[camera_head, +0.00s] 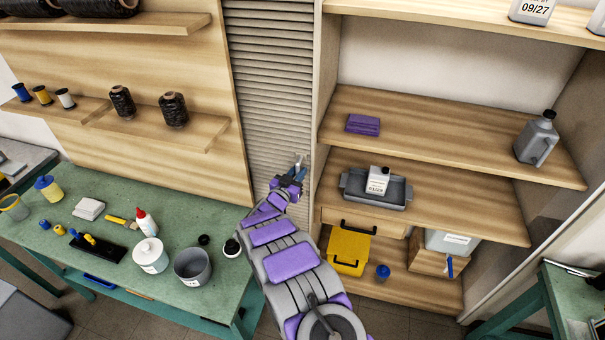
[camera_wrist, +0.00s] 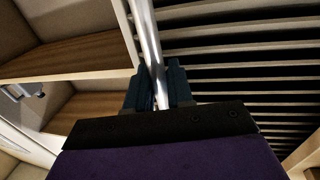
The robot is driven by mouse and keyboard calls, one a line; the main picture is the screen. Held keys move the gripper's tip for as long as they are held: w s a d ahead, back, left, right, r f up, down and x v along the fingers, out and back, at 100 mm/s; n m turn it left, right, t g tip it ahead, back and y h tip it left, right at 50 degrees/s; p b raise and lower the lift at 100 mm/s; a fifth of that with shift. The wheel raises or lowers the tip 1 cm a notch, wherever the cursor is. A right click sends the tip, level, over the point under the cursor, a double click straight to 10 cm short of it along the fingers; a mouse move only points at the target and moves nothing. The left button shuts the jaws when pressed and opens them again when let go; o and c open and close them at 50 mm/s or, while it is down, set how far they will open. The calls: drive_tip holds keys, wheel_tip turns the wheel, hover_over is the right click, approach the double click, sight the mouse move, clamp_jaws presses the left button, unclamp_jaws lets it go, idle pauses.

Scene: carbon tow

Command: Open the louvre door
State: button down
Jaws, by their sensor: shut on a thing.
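The louvre door (camera_head: 268,70) is a tall grey-beige slatted panel between the wooden wall board and the open shelf unit. Its slats also fill the right of the wrist view (camera_wrist: 250,60). A slim metal bar handle (camera_wrist: 148,38) runs along the door's edge on the shelf side. My gripper (camera_head: 296,172) is at that handle. In the wrist view, the two dark fingers (camera_wrist: 158,85) stand on either side of the bar and are shut on it. The handle's lower part is hidden behind my gripper. The door looks closed, though its edge is partly covered by my arm.
The shelf unit (camera_head: 450,100) stands right of the door, holding a grey jug (camera_head: 537,138), a grey tray (camera_head: 352,190) and a yellow box (camera_head: 349,248). A green workbench (camera_head: 120,222) with pots and bottles stands left of my arm.

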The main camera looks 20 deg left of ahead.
drive_tip(key=shift+a+r, duration=0.15)
drive_tip(key=shift+r, duration=0.1)
drive_tip(key=shift+a, duration=0.1)
drive_tip(key=c, duration=1.4)
unclamp_jaws()
drive_tip(key=shift+a, duration=0.1)
drive_tip(key=shift+o, duration=1.1)
drive_tip(key=shift+a+f, duration=0.15)
drive_tip(key=shift+a, duration=0.05)
drive_tip(key=shift+d+f, duration=0.1)
drive_tip(key=shift+d, duration=0.1)
drive_tip(key=s+a, duration=0.2)
drive_tip(key=s, duration=1.5)
